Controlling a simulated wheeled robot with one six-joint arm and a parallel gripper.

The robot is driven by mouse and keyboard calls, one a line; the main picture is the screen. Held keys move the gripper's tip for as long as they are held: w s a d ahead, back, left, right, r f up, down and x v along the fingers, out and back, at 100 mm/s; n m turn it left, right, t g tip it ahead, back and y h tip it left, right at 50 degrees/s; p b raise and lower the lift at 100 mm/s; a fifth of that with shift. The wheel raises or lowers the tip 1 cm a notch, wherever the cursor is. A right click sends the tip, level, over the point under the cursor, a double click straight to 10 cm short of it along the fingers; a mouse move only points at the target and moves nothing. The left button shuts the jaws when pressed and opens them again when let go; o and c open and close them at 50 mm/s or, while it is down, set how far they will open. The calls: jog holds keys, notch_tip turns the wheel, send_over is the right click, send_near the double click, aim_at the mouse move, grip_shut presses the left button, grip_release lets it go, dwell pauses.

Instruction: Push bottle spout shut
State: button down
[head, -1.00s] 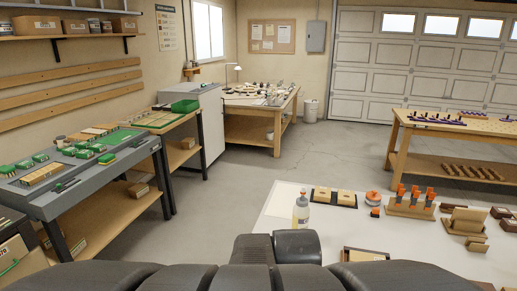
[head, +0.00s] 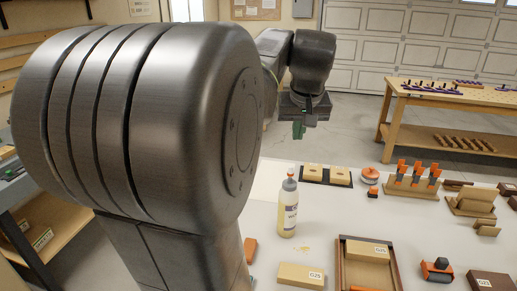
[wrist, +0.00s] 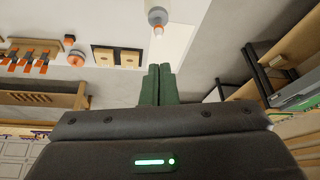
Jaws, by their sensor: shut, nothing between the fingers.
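The bottle (head: 288,208) stands upright on the white table in the head view.
A black tray with two wooden blocks (head: 327,175) lies behind the bottle. An orange-and-white round item (head: 370,174) and a rack of orange-handled tools (head: 416,177) stand to the right. A brown tray (head: 345,268) and a wooden block (head: 300,275) lie in front.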

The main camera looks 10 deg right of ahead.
aim_at(291, 168)
jog(key=shift+w+d+r, duration=0.1)
jog(key=shift+d+r, duration=0.05)
jog(key=shift+r, duration=0.05)
jog(key=x, duration=1.3)
jog(key=shift+f, duration=0.65)
